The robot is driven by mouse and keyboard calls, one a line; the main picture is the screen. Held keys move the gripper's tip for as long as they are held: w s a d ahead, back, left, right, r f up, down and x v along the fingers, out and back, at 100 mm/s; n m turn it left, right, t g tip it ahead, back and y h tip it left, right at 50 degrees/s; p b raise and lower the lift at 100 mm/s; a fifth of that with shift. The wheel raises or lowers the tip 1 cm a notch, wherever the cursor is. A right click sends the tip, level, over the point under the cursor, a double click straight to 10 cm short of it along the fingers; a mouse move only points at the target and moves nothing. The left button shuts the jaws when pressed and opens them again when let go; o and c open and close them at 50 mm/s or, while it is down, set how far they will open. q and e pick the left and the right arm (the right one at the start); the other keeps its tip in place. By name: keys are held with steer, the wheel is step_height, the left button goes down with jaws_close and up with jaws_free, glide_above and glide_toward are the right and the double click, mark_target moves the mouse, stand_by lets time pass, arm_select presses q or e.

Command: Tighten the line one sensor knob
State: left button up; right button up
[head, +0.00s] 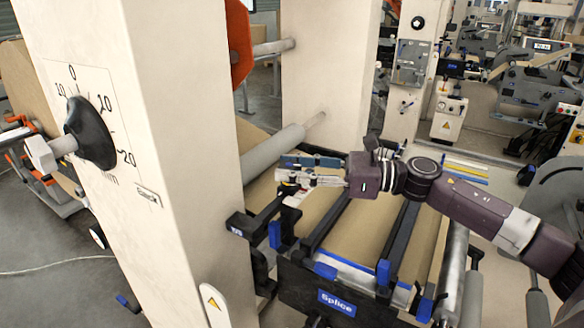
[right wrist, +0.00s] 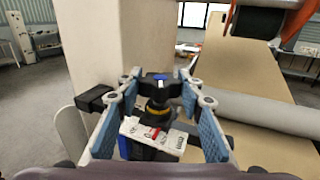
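In the right wrist view, a dark round knob (right wrist: 158,88) with a small blue mark on top stands on a white sensor body (right wrist: 152,136) with a red part. My right gripper (right wrist: 160,86) is open, with its blue-padded fingers on either side of the knob. Small gaps seem to show beside the knob; I cannot tell whether either fingertip touches it. In the head view, my right gripper (head: 285,170) reaches in from the right over the sensor (head: 295,197), and its fingers mostly hide the knob. My left gripper is not in view.
A beige column (head: 165,190) carries a black dial (head: 90,134) at the left. A black bracket (head: 250,227) stands beside the sensor. A grey roller (head: 272,152) runs behind the gripper. The splice table (head: 345,230) with dark bars lies below my arm.

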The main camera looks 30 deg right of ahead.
steer(key=c, duration=0.5)
steer(key=shift+c, duration=0.2)
